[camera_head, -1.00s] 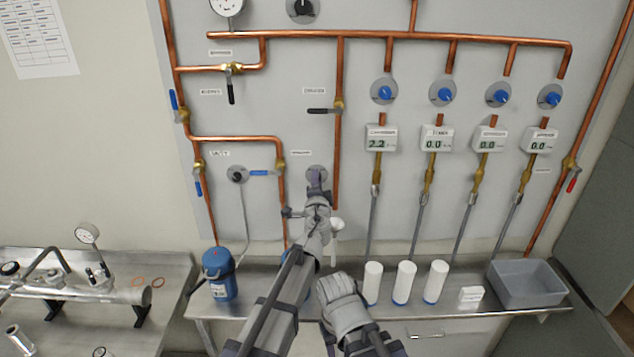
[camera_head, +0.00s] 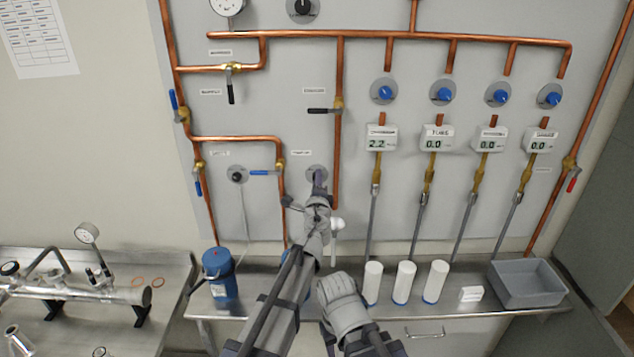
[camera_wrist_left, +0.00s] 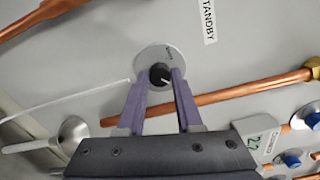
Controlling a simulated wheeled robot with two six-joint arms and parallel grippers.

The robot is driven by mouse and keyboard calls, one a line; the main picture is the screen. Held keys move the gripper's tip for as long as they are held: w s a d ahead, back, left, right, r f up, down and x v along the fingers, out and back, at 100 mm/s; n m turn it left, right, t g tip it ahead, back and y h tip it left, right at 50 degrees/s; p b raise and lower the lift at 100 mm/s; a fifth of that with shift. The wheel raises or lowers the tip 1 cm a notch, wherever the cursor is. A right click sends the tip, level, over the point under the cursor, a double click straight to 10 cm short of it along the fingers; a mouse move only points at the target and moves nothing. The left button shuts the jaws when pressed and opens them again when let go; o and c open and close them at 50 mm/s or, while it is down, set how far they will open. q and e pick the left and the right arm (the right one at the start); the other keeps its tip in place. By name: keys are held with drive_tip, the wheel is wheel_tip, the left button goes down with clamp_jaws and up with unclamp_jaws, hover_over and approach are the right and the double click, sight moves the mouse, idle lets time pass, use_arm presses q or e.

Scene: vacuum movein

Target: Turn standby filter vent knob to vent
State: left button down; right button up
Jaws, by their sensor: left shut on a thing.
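The black standby vent knob (camera_wrist_left: 161,75) sits on a round grey plate (camera_wrist_left: 158,64) in the left wrist view, beside a label reading "STANDBY" (camera_wrist_left: 208,22). A pale mark on the knob points toward the lower right of that view. The plate also shows in the head view (camera_head: 312,169), where my gripper hides the knob. My left gripper (camera_head: 319,176) reaches up to the panel there. In the wrist view, the purple fingers of my left gripper (camera_wrist_left: 162,78) are shut on the knob, one on each side.
Copper pipe (camera_head: 337,150) runs just right of the knob. A white funnel (camera_head: 336,226) is close to my left wrist. Another knob (camera_head: 237,174) and a blue-handled valve (camera_head: 265,172) are to the left. White cylinders (camera_head: 405,280) and a grey bin (camera_head: 528,284) stand on the bench below.

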use_arm(q)
drive_tip(key=c, duration=0.6)
unclamp_jaws()
drive_tip(key=shift+s, duration=0.1)
drive_tip(key=s, duration=0.7)
drive_tip(key=shift+s, duration=0.35)
drive_tip(key=shift+f, duration=0.1)
